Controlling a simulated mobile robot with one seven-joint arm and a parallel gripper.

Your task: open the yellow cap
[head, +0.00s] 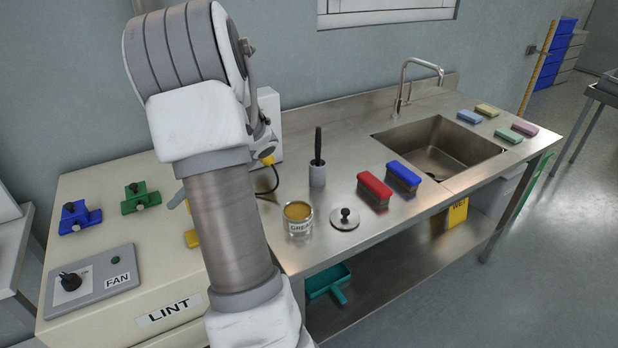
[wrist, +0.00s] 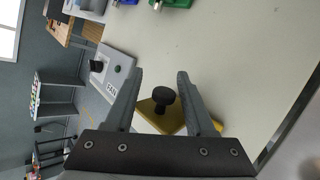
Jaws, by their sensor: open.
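The yellow cap (wrist: 150,106) is a yellow plate with a black knob, seen in the wrist view between my gripper's fingers. My gripper (wrist: 160,78) is open, with one finger on each side of the knob. Whether either finger touches it, I cannot tell. My gripper's dark body covers the lower part of the cap in that view. In the head view only a yellow edge of the cap (head: 192,239) shows on the cream LINT cabinet. My arm hides the rest of it and most of my gripper.
A blue cap (head: 75,219) and a green cap (head: 141,196) sit on the same cream top. The grey FAN panel (head: 100,285) is at its front left. A GREASE tin (head: 299,226) and brush holder (head: 317,174) stand right of my arm on the steel counter.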

